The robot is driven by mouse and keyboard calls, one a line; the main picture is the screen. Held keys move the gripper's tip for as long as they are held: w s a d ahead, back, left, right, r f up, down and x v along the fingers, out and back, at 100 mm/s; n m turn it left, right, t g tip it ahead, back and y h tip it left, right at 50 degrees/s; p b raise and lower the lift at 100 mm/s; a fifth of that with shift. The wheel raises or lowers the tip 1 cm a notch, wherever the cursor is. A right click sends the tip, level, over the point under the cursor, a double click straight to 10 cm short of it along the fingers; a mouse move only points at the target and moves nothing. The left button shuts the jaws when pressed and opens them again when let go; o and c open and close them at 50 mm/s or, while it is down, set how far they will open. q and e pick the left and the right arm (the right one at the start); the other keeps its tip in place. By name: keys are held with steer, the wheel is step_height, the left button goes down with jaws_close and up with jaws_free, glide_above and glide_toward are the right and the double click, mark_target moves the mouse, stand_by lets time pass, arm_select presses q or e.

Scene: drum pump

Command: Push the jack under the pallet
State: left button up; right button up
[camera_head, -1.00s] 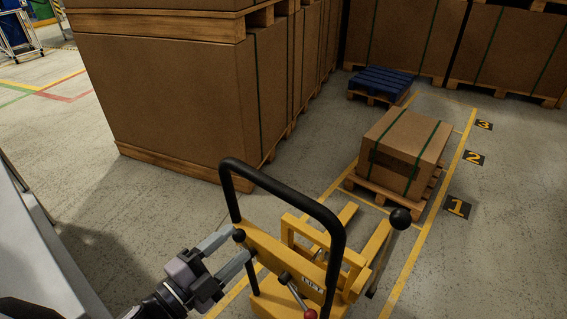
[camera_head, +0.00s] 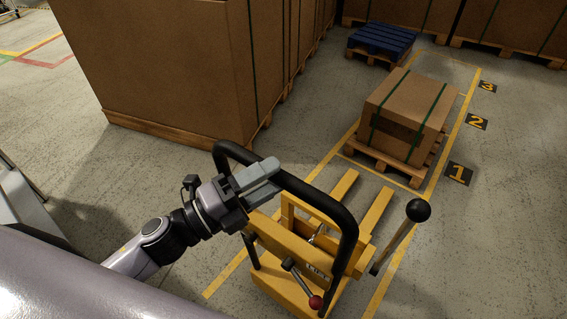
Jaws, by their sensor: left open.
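The yellow jack (camera_head: 285,262) stands on the floor at the lower middle. It has a black push handle (camera_head: 350,238), a lever with a red knob (camera_head: 316,301) and a lever with a black knob (camera_head: 418,210). Its two forks (camera_head: 374,212) point at the wooden pallet (camera_head: 364,151); their tips look just short of its near side. The pallet carries a strapped carton (camera_head: 402,108). My left gripper (camera_head: 277,178) is open at the upper left of the handle, its fingers overlapping the bar in view. I cannot tell whether they touch it. My right gripper is not in view.
Yellow floor lines frame a lane with markers 1 (camera_head: 459,173), 2 (camera_head: 477,122) and 3 (camera_head: 487,87). A blue pallet (camera_head: 382,40) stands behind the carton. Large cartons (camera_head: 170,65) stand at the left. The floor left of the jack is clear.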

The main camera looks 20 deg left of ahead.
mark_target(283, 171)
arm_select(q)
steer(key=shift+p+x, duration=0.35)
steer(key=shift+x, duration=1.4)
jaws_close()
steer(key=shift+w, duration=0.15)
